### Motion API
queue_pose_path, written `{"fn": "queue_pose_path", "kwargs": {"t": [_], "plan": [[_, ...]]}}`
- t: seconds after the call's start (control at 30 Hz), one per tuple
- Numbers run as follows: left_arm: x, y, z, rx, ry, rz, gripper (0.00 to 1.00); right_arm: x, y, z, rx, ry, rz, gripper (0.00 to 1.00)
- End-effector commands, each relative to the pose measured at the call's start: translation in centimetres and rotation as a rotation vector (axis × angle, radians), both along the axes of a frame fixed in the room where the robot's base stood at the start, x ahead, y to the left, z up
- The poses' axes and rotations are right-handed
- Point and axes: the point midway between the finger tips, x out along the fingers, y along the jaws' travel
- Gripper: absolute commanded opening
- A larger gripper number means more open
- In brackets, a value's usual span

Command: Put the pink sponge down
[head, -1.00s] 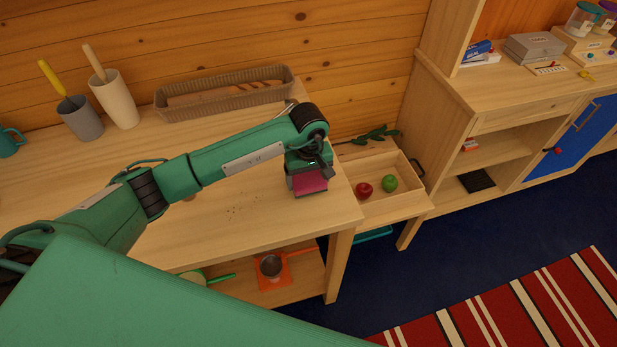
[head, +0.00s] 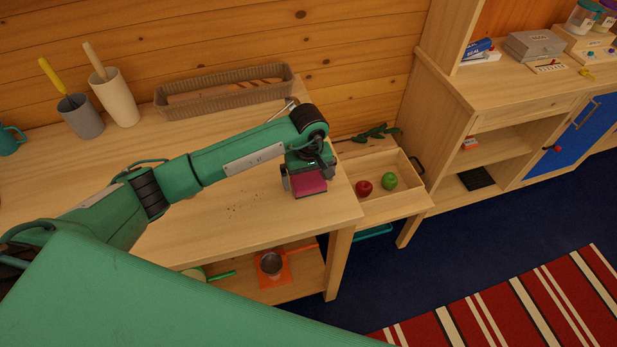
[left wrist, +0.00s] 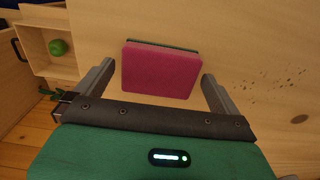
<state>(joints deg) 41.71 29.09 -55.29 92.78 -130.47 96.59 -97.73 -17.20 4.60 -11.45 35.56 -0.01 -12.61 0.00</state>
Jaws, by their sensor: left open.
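The pink sponge (head: 309,182) lies on the wooden table top (head: 190,235) near its right end. In the left wrist view the sponge (left wrist: 161,70) shows its pink face and a dark green layer along its far edge. My left gripper (head: 307,187) is over the sponge, pointing down. In the left wrist view its two fingers (left wrist: 158,85) stand apart on either side of the sponge, with a gap at each side. It is open. My right gripper is not in view.
Crumbs (left wrist: 265,85) lie on the table beside the sponge. A wicker basket (head: 225,92) and two cups stand at the back. Right of the table, a wooden tray (head: 405,207) holds a red apple (head: 363,188) and a green apple (head: 389,180).

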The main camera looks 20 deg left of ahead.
Motion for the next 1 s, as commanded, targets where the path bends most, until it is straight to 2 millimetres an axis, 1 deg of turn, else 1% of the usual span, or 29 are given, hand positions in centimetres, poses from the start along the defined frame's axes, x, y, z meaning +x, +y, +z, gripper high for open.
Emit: {"fn": "queue_pose_path", "kwargs": {"t": [0.03, 0.2, 0.4, 0.5, 0.7, 1.0], "plan": [[0.3, 0.0, 0.7, -0.001, -0.009, -0.002, 1.0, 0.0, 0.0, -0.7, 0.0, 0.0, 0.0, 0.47], [0.3, 0.1, 4.1, 0.0, -0.011, -0.001, 1.0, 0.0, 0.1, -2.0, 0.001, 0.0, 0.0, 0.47], [0.2, 0.0, 8.0, 0.0, -0.009, 0.0, 1.0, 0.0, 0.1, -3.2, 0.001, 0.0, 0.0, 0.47], [0.2, 0.1, 9.5, 0.0, -0.007, 0.0, 1.0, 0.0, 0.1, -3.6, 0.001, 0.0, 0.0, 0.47], [0.1, 0.0, 11.2, 0.0, -0.005, 0.001, 1.0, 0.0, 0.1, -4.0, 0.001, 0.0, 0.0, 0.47], [0.1, 0.0, 11.5, 0.0, -0.004, 0.001, 1.0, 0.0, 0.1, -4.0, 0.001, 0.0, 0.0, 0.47]]}}
